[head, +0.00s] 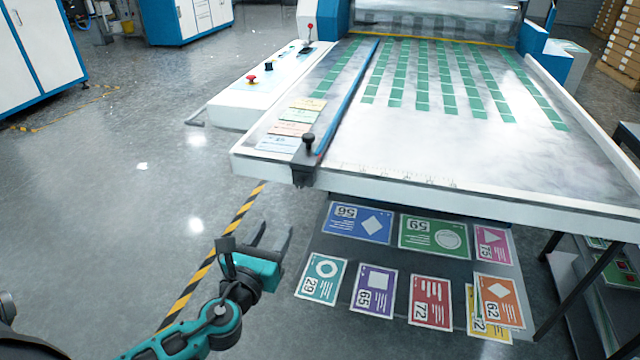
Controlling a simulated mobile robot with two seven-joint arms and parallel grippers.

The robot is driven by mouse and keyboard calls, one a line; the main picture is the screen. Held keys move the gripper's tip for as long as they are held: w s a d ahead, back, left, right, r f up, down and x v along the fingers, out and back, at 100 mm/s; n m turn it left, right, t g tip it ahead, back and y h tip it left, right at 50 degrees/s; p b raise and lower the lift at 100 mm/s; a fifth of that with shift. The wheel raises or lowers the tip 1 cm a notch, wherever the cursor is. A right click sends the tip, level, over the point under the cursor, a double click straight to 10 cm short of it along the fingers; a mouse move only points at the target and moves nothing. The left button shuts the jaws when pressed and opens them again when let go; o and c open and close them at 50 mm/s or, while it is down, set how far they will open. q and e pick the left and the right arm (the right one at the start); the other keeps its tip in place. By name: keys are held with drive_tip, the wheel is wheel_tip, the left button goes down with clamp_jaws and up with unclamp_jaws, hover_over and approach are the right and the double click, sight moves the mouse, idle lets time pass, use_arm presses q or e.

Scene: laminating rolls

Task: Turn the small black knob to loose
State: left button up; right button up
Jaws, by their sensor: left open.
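A small black knob (308,140) stands upright on a dark clamp (304,172) at the front left edge of the laminator table (440,150). The clamp sits at the near end of a long blue rail (350,90). Which way the knob is turned cannot be seen. My left gripper (275,233) is open and empty, below and to the left of the knob, apart from it. Its two dark fingers point up toward the table edge. My right gripper is not in view.
A white side panel (232,112) carries a red button (251,79), another black knob (269,66) and a red-topped lever (310,30). Colored cards (375,291) lie on a lower surface under the table. Several pale labels (290,129) lie beside the rail. The floor at left is mostly clear.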

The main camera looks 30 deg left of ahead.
sight(299, 185)
use_arm(q)
drive_tip(key=shift+m, duration=0.6)
drive_tip(key=x, duration=0.9)
drive_tip(key=r+x, duration=0.1)
drive_tip(key=x, duration=0.3)
drive_tip(key=shift+w+r, duration=0.1)
drive_tip(key=shift+w, duration=0.15)
clamp_jaws()
